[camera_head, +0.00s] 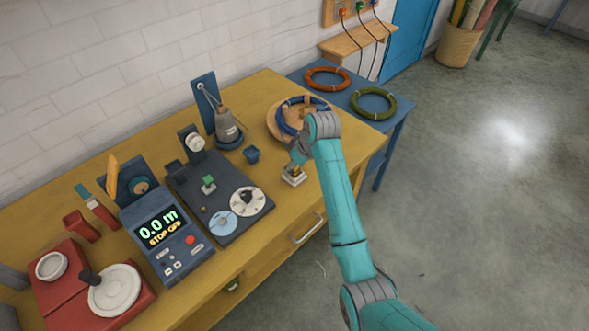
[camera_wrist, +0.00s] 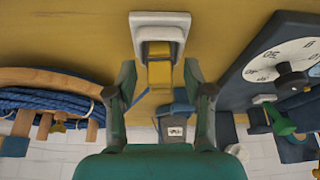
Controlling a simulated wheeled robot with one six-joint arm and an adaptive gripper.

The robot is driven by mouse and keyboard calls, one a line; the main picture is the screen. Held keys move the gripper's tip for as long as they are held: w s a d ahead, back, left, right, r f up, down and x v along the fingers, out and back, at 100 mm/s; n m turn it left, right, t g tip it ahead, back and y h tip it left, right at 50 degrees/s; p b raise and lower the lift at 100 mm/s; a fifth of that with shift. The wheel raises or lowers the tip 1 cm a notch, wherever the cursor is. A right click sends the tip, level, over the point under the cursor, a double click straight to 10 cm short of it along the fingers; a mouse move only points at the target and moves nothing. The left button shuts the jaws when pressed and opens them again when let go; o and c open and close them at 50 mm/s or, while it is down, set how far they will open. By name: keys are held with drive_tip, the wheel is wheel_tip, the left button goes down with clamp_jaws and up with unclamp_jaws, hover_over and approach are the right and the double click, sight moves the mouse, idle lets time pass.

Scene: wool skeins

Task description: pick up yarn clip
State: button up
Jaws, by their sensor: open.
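What looks like the yarn clip is a small yellow piece (camera_wrist: 160,74) at a white holder (camera_wrist: 160,20) in the wrist view. In the head view the holder (camera_head: 293,180) stands near the front edge of the yellow bench, with the yellow piece (camera_head: 295,170) on top. My gripper (camera_wrist: 160,67) is open, with one finger on each side of the yellow piece. Gaps show between the piece and both fingers. In the head view my gripper (camera_head: 298,157) is just above the holder, partly hidden by my wrist.
A wooden ring tray (camera_head: 272,124) with a blue skein (camera_head: 288,118) lies behind my wrist. A small blue cup (camera_head: 252,155) and a dark board (camera_head: 222,197) with dials are to the left. A meter reading 0.0 m (camera_head: 165,240) stands further left on the bench.

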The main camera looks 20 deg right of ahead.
drive_tip(key=c, duration=0.9)
drive_tip(key=shift+c, duration=0.2)
